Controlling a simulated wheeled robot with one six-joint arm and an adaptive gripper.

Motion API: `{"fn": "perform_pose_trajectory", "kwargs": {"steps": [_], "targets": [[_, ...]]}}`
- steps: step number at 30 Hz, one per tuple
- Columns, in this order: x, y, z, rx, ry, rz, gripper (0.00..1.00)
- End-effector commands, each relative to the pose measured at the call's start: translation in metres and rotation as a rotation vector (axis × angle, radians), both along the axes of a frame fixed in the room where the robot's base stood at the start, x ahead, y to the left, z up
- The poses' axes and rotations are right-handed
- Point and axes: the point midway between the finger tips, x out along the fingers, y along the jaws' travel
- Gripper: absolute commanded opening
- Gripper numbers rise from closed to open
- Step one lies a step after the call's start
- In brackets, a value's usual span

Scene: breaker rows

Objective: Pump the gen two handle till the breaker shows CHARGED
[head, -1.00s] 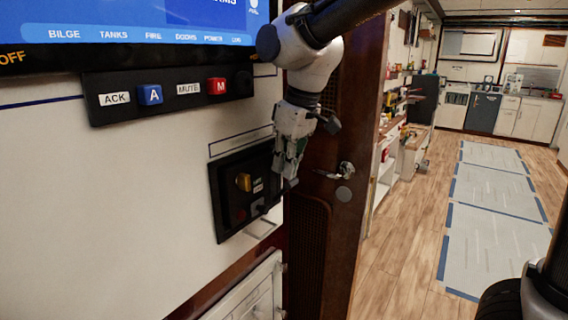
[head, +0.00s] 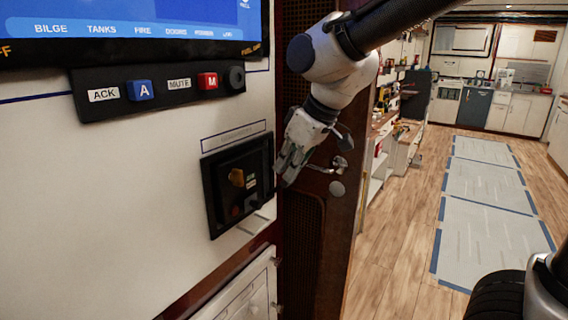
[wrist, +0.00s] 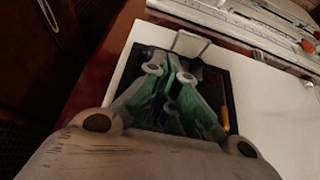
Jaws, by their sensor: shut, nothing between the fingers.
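A pale flat piece, perhaps the pump handle, shows at the panel's far edge in the wrist view (wrist: 190,43). My gripper (head: 284,178) is shut and empty at the panel's right edge, tilted down and to the left. In the wrist view its green-padded fingers (wrist: 172,80) lie over the dark panel and hide much of it. Contact with the handle cannot be told. No CHARGED sign is legible.
Above the panel are the ACK button (head: 144,90), the red MUTE button (head: 207,81) and a blue-barred screen (head: 130,20). A wooden door with a metal lever (head: 338,165) stands just right of my gripper. A white cabinet (head: 240,290) is below. Floor is open at right.

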Motion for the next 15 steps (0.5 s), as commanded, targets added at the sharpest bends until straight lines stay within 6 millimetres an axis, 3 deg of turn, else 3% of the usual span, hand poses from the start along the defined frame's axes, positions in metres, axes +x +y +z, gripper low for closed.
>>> {"fn": "perform_pose_trajectory", "kwargs": {"steps": [5,15], "targets": [[-0.005,-0.007,-0.007,0.083,-0.063,-0.003,0.00],[-0.009,-0.012,-0.017,0.081,-0.063,0.000,0.00]]}}
